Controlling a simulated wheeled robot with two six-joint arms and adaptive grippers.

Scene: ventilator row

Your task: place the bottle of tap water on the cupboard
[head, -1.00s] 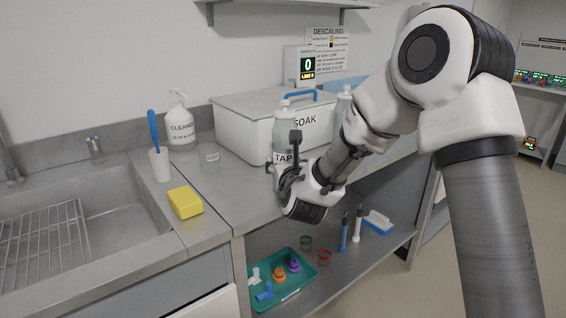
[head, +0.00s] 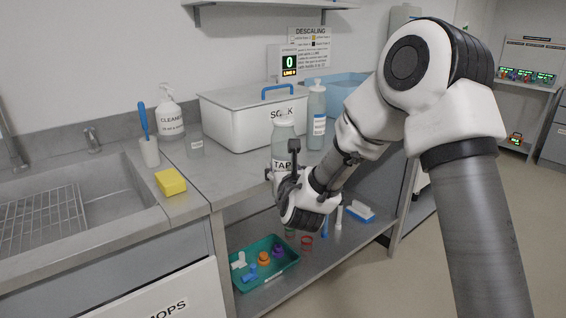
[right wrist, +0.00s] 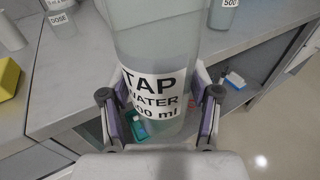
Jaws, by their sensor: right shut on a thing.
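The bottle of tap water (head: 283,137) is clear grey with a white cap and a white TAP label. It is upright in my right gripper (head: 287,178), whose fingers are shut around its lower part. In the right wrist view the bottle (right wrist: 160,45) stands between the two fingers of the gripper (right wrist: 160,105), with its base in front of the counter's front edge. A white cupboard-like front (head: 165,300) with lettering ending in "OPS" shows at the bottom left; its top is not clearly visible. My left gripper is not in view.
The counter (head: 225,180) holds a SOAK box (head: 228,125), another bottle (head: 317,115), a cleaner bottle (head: 170,115), a yellow sponge (head: 170,182) and a blue tub (head: 345,92). A teal tray (head: 285,268) of small parts is on the shelf below. Floor is clear at right.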

